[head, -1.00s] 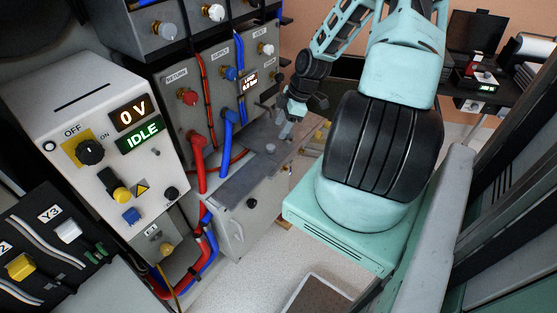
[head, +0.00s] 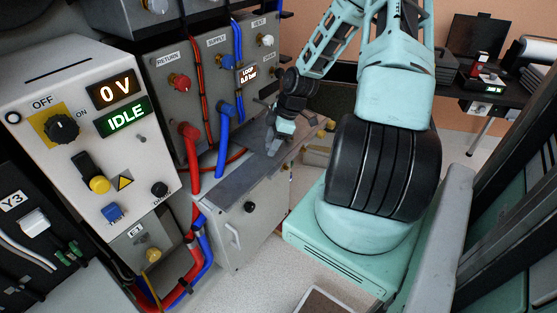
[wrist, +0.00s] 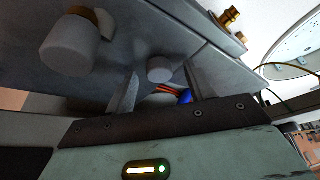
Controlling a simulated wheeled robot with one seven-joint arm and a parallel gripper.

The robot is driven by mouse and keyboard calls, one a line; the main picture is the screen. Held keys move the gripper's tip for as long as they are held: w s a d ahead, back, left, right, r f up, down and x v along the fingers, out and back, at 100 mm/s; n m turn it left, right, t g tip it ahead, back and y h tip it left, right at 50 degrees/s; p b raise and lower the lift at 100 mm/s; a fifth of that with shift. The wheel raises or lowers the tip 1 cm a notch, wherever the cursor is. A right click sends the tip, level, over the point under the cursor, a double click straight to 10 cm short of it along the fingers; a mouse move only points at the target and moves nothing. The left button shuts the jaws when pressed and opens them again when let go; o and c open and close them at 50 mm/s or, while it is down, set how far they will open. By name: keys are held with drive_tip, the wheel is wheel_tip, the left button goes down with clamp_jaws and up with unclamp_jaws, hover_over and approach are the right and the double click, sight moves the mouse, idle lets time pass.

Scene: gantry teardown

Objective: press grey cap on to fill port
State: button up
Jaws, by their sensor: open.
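My gripper (head: 272,148) is open, low over the grey ledge (head: 225,173) in front of the valve panel. In the wrist view its two fingers (wrist: 162,90) stand apart, with a small round grey cap (wrist: 160,69) showing between them. The cap looks unheld; I cannot tell whether a finger touches it. In the head view the gripper hides the cap. A brass fitting (wrist: 232,18) at the top right of the wrist view may be the fill port, but no label shows there.
A larger pale grey cylinder with a brass collar (wrist: 70,45) is at the wrist view's upper left. Red (head: 190,155) and blue hoses (head: 224,140) rise left of my gripper. The control box (head: 85,135) reads 0 V and IDLE.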

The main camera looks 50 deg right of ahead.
clamp_jaws()
drive_tip(key=shift+r+p, duration=1)
drive_tip(key=shift+p, duration=0.1)
wheel_tip(320, 180, up, 5)
drive_tip(key=p, duration=0.5)
drive_tip(key=shift+r, duration=0.1)
